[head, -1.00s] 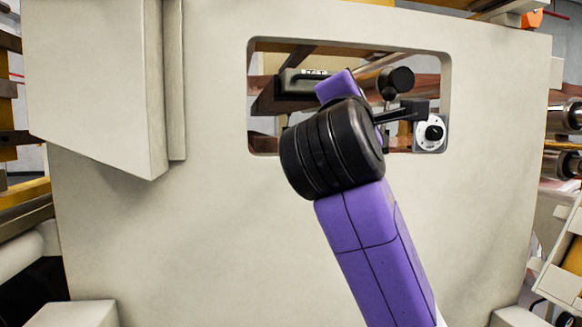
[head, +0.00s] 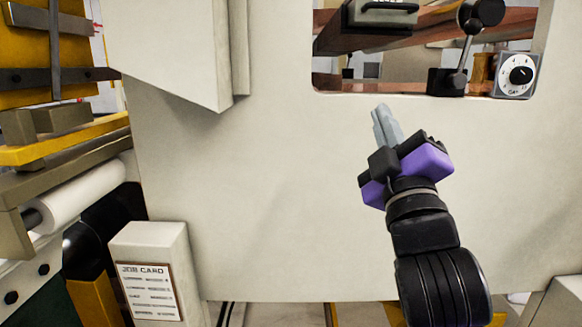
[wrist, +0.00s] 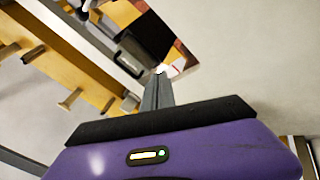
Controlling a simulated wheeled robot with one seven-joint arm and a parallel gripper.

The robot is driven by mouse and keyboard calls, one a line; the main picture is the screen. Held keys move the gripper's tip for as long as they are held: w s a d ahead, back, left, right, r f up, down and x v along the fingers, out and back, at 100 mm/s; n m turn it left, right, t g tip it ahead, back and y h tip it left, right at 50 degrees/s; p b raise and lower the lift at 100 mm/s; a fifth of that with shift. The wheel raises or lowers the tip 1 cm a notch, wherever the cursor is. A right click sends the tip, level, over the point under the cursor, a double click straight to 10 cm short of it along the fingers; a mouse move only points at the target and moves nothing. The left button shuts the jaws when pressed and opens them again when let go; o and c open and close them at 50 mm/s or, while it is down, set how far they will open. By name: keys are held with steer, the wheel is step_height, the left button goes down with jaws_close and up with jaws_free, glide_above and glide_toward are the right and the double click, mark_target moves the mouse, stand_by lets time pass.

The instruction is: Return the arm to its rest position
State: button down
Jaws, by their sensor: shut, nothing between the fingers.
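My gripper (head: 380,112) is in front of the large cream panel (head: 260,190) in the head view, below the rectangular opening. Its grey fingers are together with nothing between them. My arm comes up from the lower right, with the black joint and purple wrist below the fingers. In the wrist view my gripper (wrist: 160,78) also shows its fingers closed together, pointing toward the opening at the top. I cannot tell how far the fingertips are from the panel.
The opening holds a black lever (head: 466,45), a dial (head: 516,75) and a box with a handle (head: 383,12). A white roll (head: 82,193) and a job card (head: 150,290) on a cream block stand at the left. The panel's middle is clear.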

steer(key=s+d+f+m+g, duration=0.1)
steer(key=s+f+m, duration=0.2)
steer(key=s+f, duration=0.35)
steer(key=s+f+m, duration=0.2)
steer(key=s+f, duration=0.1)
steer(key=f, duration=0.7)
steer(key=s+d+f+m+g, duration=0.1)
steer(key=s+f+m, duration=0.2)
steer(key=s+f, duration=0.35)
steer(key=s+d+f+m+g, duration=0.1)
steer(key=s+f+g, duration=0.1)
steer(key=s+f, duration=0.4)
steer(key=s+d+f+m+g, duration=0.1)
steer(key=s+f+g, duration=0.2)
steer(key=s+f, duration=0.4)
steer(key=s+d+f+m+g, duration=0.1)
steer(key=s+f, duration=0.6)
steer(key=s, duration=0.9)
steer(key=shift+d+m+g, duration=0.4)
steer(key=shift+d+g, duration=0.05)
steer(key=shift+g, duration=0.25)
